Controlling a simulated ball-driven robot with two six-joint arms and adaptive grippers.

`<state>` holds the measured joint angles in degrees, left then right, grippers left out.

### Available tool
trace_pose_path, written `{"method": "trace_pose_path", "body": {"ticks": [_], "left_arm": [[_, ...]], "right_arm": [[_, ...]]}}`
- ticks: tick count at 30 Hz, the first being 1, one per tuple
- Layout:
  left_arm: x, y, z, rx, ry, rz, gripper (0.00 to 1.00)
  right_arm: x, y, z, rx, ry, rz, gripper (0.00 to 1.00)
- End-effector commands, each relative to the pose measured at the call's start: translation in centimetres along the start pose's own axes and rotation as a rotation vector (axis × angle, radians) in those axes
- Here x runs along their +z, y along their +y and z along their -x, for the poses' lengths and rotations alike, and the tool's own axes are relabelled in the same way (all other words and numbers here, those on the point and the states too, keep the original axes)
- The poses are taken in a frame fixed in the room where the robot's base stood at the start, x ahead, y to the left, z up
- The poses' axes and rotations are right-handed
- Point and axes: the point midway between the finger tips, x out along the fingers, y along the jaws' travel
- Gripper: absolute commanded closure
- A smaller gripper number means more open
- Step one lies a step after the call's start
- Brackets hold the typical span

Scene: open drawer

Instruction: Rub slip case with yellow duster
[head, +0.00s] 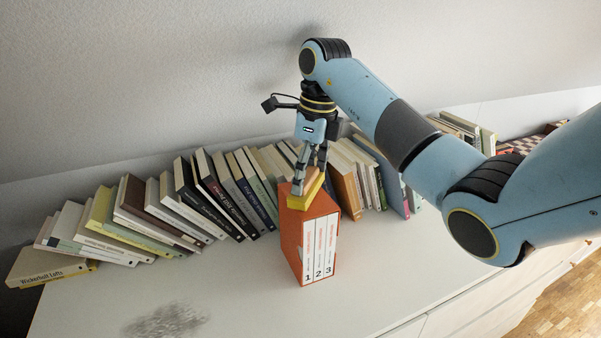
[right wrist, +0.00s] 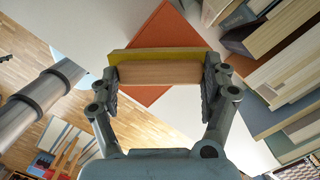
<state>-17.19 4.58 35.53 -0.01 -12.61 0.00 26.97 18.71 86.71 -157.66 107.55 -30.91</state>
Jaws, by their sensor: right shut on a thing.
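The slip case (head: 291,238) is an orange box holding white volumes numbered 1, 2 and 3. It stands upright on the white cabinet top, in front of the book row. The yellow duster (head: 314,190) is a block with a wooden back and a yellow pad, lying at the top of the slip case. My right gripper (head: 311,177) is shut on the duster from above. In the right wrist view the duster (right wrist: 160,73) lies between both fingers, with the orange case top (right wrist: 165,28) behind it. Whether pad and case touch is hard to tell. My left gripper is not in view.
A row of leaning books (head: 190,205) runs along the wall behind the slip case, close to its back. More books (head: 462,128) stand farther right. The white cabinet top (head: 240,290) is clear in front, apart from a grey smudged patch (head: 167,321).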

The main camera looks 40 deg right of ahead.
Motion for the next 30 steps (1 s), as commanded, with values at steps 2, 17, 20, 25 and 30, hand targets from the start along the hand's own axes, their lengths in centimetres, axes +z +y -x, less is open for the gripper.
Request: {"method": "trace_pose_path", "body": {"ticks": [2, 17, 20, 25, 30], "left_arm": [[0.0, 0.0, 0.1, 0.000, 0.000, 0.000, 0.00], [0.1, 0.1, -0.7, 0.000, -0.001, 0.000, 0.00], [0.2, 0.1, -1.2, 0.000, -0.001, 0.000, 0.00], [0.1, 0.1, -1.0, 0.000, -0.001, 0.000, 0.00], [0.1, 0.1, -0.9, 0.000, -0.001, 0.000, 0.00]], "right_arm": [[-0.9, -0.7, -0.2, -0.003, 0.013, -0.004, 0.74], [-1.8, -3.0, 0.0, -0.002, 0.010, -0.005, 0.74], [-1.3, -3.4, 0.0, -0.002, 0.009, -0.004, 0.74], [-0.8, -3.1, 0.2, -0.001, 0.008, -0.003, 0.74], [0.3, -2.0, 0.2, 0.000, 0.005, -0.002, 0.74]]}}
